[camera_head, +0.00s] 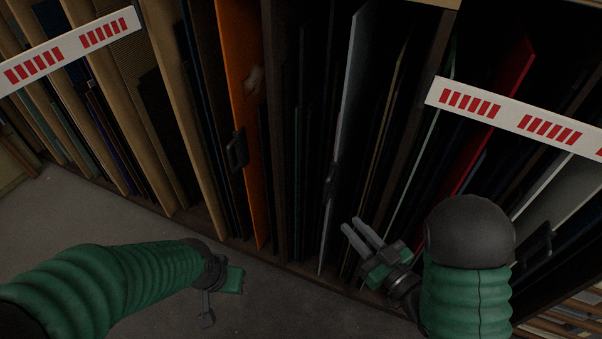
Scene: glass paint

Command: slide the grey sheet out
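The grey sheet (346,110) stands upright on edge in the rack, near the middle of the view. Its front edge shows as a pale narrow strip that juts a little from the dark sheets around it. A dark handle (330,183) is on this edge. My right gripper (351,224) is to the right of the sheet's lower part and below the handle. Its two fingers are apart with nothing seen between them, and no contact with the sheet shows. My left gripper (220,288) is low over the floor, left of the sheet; its fingers are not clearly seen.
An orange sheet (240,70) with a dark handle (237,150) stands to the left. A red sheet (497,100) and a pale sheet (565,200) stand to the right. White bars with red marks (75,48) (520,118) cross the rack. The floor (110,225) before it is clear.

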